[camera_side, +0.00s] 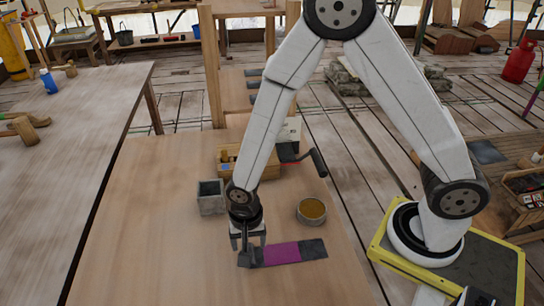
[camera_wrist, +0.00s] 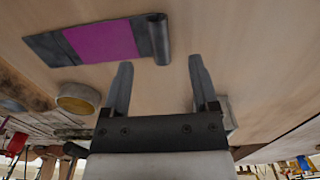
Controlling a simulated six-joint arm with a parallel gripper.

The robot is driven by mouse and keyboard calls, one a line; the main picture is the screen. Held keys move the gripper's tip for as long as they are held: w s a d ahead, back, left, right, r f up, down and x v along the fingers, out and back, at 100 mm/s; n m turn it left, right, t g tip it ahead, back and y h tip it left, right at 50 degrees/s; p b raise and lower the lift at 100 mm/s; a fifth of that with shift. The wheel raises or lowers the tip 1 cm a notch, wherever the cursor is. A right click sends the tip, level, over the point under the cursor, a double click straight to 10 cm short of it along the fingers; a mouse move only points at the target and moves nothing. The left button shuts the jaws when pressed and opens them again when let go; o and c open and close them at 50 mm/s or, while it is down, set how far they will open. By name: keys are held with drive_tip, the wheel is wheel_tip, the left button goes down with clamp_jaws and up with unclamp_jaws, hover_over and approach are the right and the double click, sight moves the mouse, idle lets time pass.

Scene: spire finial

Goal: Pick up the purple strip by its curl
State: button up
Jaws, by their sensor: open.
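The strip (camera_side: 283,253) lies flat on the wooden table, purple in the middle with dark grey ends. Its left end in the side view rises in a dark curl (camera_side: 250,257). In the wrist view the strip's purple part (camera_wrist: 102,41) is at the top left, and the rolled curl (camera_wrist: 159,38) is at its right end. My gripper (camera_side: 247,246) is low over the table at the curl end in the side view. In the wrist view its two fingers (camera_wrist: 160,82) are apart with nothing between them, and the curl appears beyond the fingertips. Contact cannot be told.
A round tin with amber contents (camera_side: 311,211) stands behind the strip. A grey square pot (camera_side: 211,197) and a wooden box (camera_side: 240,163) stand further back, near a dark crank-like tool (camera_side: 311,158). The table's left and front areas (camera_side: 150,240) are clear.

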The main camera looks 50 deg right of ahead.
sight(276, 252)
drive_tip(key=shift+w+d+f, duration=0.1)
drive_tip(key=shift+f, duration=1.2)
drive_tip(key=shift+d+f, duration=0.1)
drive_tip(key=shift+f, duration=1.2)
clamp_jaws()
